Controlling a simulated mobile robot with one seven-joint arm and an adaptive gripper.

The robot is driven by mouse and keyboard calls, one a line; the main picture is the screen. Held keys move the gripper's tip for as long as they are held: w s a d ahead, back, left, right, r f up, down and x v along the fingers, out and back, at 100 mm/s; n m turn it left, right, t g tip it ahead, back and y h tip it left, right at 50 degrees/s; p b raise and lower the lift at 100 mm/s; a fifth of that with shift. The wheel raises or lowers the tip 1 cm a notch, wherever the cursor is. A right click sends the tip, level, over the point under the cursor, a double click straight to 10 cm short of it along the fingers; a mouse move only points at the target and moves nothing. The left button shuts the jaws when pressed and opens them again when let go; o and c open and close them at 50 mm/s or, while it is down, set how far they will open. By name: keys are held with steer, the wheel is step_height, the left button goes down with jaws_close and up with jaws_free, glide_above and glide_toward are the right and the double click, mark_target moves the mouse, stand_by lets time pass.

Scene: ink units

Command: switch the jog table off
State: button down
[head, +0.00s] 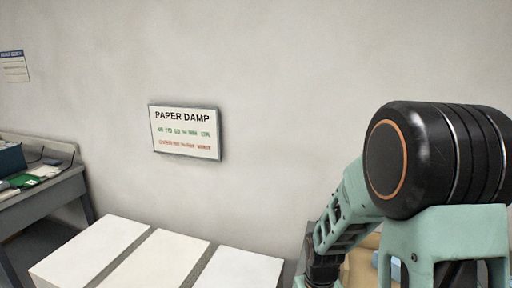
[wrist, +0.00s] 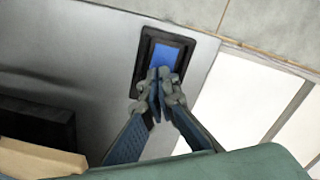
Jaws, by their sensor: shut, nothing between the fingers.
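In the wrist view, a blue switch (wrist: 164,54) sits in a black rectangular frame (wrist: 145,52) on a grey panel (wrist: 70,50). My gripper (wrist: 160,78) is shut and empty, with its fingertips at the near end of the blue switch. The fingertips overlap the lower part of the switch; I cannot tell whether they touch it. No lettering on the switch is readable. In the head view, my arm is at the right, and the gripper and the switch are not visible.
White paper stacks (head: 156,262) stand at the bottom of the head view. A "PAPER DAMP" sign (head: 185,132) hangs on the wall. A grey bench (head: 55,190) is at the left. A dark block (wrist: 38,122) and a tan edge (wrist: 40,158) lie left of the gripper in the wrist view.

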steer(key=shift+f, duration=0.3)
steer(key=shift+r+p, duration=2.55)
steer(key=shift+r, duration=1)
